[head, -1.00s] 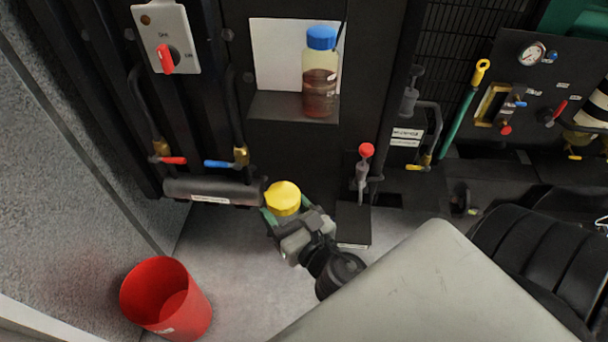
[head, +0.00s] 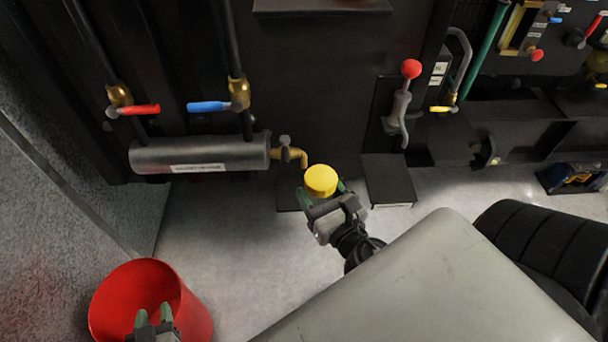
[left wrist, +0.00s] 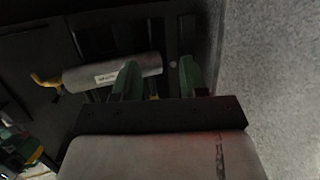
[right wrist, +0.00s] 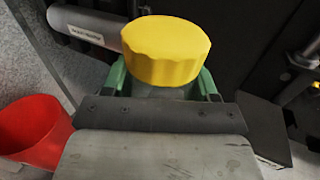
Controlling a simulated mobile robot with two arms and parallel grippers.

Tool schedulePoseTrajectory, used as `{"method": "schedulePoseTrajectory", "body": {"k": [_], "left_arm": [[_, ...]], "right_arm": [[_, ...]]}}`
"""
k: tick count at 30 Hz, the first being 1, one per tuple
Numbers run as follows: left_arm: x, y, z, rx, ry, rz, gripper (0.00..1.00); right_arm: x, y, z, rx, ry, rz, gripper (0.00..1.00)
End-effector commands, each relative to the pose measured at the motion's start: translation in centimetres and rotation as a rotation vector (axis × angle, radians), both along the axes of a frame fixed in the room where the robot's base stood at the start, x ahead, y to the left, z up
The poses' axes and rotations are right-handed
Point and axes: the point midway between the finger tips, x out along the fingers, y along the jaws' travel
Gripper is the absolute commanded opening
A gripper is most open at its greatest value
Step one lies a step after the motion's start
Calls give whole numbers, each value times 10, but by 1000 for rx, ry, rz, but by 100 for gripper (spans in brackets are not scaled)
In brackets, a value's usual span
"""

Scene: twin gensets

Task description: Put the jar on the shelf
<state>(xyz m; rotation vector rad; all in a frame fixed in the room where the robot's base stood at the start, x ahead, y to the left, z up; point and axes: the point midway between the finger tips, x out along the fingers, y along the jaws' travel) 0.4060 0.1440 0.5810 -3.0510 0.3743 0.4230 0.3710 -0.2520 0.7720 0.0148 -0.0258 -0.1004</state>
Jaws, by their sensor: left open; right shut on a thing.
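The jar has a yellow lid (head: 321,180); its body is mostly hidden below the lid and between the fingers. My right gripper (head: 322,197) is shut on the jar and holds it just right of a brass spout. In the right wrist view the yellow lid (right wrist: 165,50) stands above the green fingers. My left gripper (head: 154,316) is open and empty, in front of the red bucket at lower left. Its spread fingers also show in the left wrist view (left wrist: 158,78). A dark ledge (head: 322,8), the shelf's lower edge, shows at the top; its upper surface is out of view.
A grey cylinder (head: 200,153) with the brass spout (head: 297,155) is on the left. Red (head: 138,110) and blue (head: 209,106) valve handles are above it. A red-knobbed lever (head: 410,70) stands right of the jar. The red bucket (head: 110,300) is on the floor.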

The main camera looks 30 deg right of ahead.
Motion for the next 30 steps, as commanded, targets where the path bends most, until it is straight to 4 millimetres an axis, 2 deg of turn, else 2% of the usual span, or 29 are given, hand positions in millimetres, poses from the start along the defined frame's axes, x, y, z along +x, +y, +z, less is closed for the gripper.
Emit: {"method": "schedulePoseTrajectory", "body": {"k": [1,3,8,12,15,19,23,26,30], "left_arm": [[6,-3,-2,-19,-74,-3,43],[12,-6,20,-46,-173,-5,43],[10,-9,70,-107,-401,-12,43],[-5,-7,111,-156,-575,-15,43],[-18,-5,134,-182,-671,-17,43],[-31,-2,155,-205,-751,-19,43],[-35,0,163,-207,-759,-18,43],[-32,0,158,-185,-686,-14,43],[-25,3,139,-135,-515,-4,43]], "right_arm": [[-2,-4,-35,-1,2,-6,36],[-4,-10,-59,-1,5,-14,36],[-9,-23,-113,-5,11,-32,36],[-13,-32,-153,-8,18,-44,36],[-16,-38,-173,-11,23,-50,36],[-18,-42,-187,-13,26,-55,36],[-16,-44,-189,-14,26,-56,36],[-5,-46,-187,-14,24,-55,36],[22,-50,-184,-16,22,-55,36]]}}
